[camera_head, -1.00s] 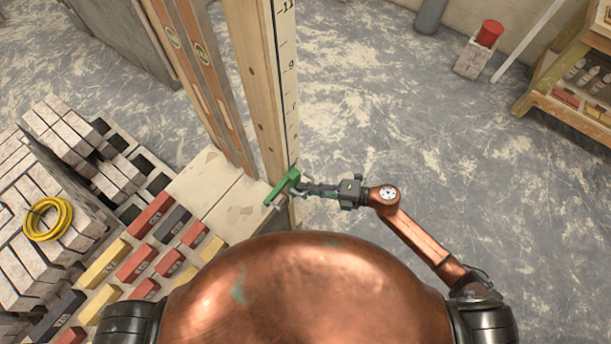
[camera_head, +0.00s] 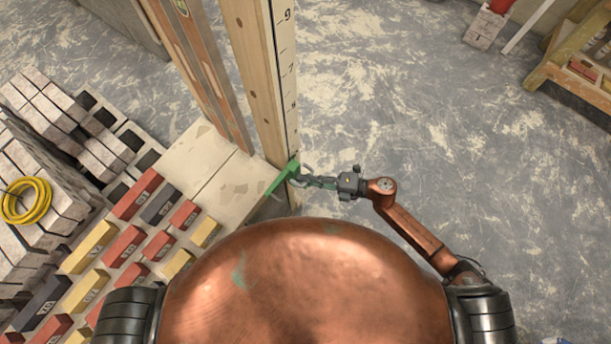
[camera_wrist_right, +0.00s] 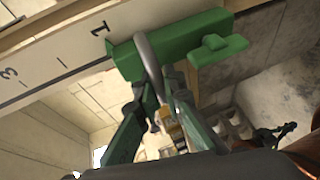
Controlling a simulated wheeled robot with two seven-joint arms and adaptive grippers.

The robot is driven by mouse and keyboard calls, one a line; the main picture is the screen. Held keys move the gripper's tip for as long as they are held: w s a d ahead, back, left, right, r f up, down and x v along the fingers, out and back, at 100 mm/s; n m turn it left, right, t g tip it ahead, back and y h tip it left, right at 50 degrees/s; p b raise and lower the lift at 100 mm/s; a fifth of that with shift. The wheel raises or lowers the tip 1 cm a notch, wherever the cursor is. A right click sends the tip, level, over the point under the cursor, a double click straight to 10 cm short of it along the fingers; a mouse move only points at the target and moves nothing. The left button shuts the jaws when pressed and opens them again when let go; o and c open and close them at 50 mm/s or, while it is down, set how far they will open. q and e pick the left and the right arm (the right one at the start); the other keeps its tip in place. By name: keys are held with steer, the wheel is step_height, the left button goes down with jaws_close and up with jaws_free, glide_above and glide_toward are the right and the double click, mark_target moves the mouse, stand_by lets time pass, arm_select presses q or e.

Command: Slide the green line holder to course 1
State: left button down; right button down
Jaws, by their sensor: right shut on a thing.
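The green line holder (camera_head: 283,178) is on the wooden pole (camera_head: 255,70), low on its numbered white scale (camera_head: 283,65).
Sorted red, yellow and dark bricks (camera_head: 125,245) lie at the lower left, with grey blocks (camera_head: 50,110) and a yellow coil (camera_head: 26,201) beyond. A spirit level (camera_head: 205,70) stands left of the pole.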

steer(key=c, duration=2)
jaws_free()
steer(key=shift+w+d+f, duration=0.1)
steer(key=shift+f, duration=0.25)
steer(key=shift+r, duration=0.1)
steer(key=v, duration=1.2)
